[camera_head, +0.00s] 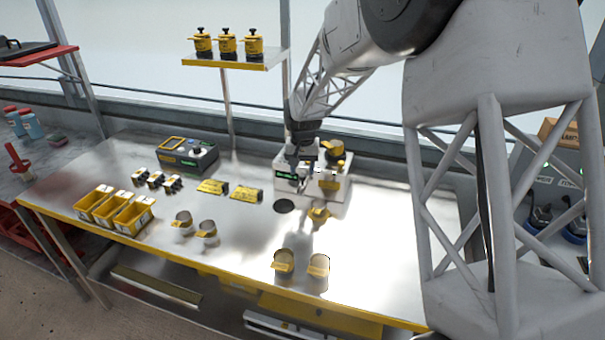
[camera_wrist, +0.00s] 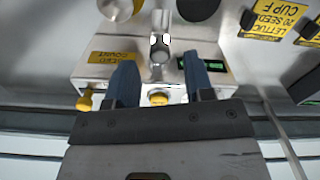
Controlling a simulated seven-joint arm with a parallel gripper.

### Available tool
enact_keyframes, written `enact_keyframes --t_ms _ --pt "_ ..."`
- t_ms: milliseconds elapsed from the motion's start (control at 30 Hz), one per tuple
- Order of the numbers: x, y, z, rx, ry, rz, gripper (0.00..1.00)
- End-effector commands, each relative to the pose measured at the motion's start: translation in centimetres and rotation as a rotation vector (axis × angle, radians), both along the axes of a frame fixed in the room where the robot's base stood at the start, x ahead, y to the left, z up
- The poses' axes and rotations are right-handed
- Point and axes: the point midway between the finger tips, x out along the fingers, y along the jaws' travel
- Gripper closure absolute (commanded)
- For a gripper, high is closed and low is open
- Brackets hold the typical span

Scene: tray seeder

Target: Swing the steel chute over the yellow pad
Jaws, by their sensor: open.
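The seeder (camera_head: 338,190) is a pale metal box with a small green display and a yellow label. Its steel chute (camera_wrist: 160,50) is a short bright spout, seen between my finger tips in the wrist view, apparently pointing between a dark round pad (camera_wrist: 198,8) and a cup (camera_wrist: 116,9) with a bit of yellow. In the head view the dark pad (camera_head: 284,206) is left and the yellow-marked cup (camera_head: 319,214) right. I cannot clearly make out a yellow pad under that cup. My gripper (camera_wrist: 158,60) is open, fingers either side of the chute; contact cannot be told.
Yellow seed packets (camera_head: 213,187) lie left of the seeder. Cups (camera_head: 284,262) stand at the front, with two more further left. Yellow bins (camera_head: 133,216) and a grey control box (camera_head: 188,158) stand on the left. A shelf (camera_head: 233,65) with yellow jars is above.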

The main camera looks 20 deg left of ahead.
Motion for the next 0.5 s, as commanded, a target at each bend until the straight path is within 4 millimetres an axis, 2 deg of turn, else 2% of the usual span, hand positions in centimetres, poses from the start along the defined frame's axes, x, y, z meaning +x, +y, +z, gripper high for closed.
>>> enact_keyframes --t_ms 200,500 --pt "0.0 0.0 -1.7 0.0 -0.001 0.0 0.52" --pt "0.0 0.0 -2.2 0.0 -0.001 0.0 0.52"
